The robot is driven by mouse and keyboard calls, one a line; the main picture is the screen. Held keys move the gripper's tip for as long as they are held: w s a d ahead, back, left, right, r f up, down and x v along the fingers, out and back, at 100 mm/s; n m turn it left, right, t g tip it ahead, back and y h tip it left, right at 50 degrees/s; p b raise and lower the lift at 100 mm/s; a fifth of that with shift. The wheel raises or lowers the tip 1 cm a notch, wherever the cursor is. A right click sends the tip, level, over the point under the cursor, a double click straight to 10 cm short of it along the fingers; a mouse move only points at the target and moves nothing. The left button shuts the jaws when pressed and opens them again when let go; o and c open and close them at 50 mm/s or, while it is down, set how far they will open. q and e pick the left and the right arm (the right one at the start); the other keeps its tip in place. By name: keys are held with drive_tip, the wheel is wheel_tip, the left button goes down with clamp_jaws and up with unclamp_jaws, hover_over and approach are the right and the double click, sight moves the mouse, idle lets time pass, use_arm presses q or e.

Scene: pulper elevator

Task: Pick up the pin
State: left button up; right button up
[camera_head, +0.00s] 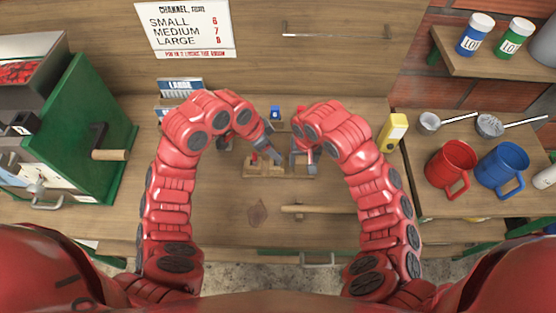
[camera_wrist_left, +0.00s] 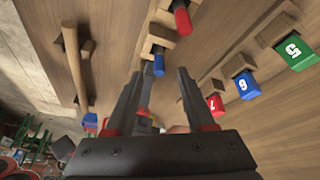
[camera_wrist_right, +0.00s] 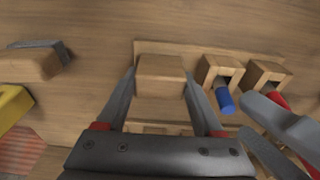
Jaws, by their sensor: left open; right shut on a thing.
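A wooden rack (camera_wrist_right: 200,50) on the worktop carries a plain wooden block and two holders with pins. A blue pin (camera_wrist_right: 226,102) and a red pin (camera_wrist_right: 276,100) sit in the holders; the left wrist view shows the blue pin (camera_wrist_left: 158,65) and red pin (camera_wrist_left: 182,20) too. My right gripper (camera_wrist_right: 160,85) is shut on the plain wooden block (camera_wrist_right: 160,72), one finger at each side. My left gripper (camera_wrist_left: 160,85) is open over the rack, its fingers pointing toward the blue pin, with no pin seen between them.
Numbered blocks, green 5 (camera_wrist_left: 296,52), blue 6 (camera_wrist_left: 245,86) and red 7 (camera_wrist_left: 216,106), stand beside the rack. A wooden rod (camera_head: 315,209) lies in front. A green machine (camera_head: 90,130) is at left; red (camera_head: 450,165) and blue (camera_head: 500,167) mugs are at right.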

use_arm(q)
drive_tip(key=x, duration=0.4)
drive_tip(key=shift+d+f, duration=0.25)
drive_tip(key=shift+f, duration=0.1)
clamp_jaws()
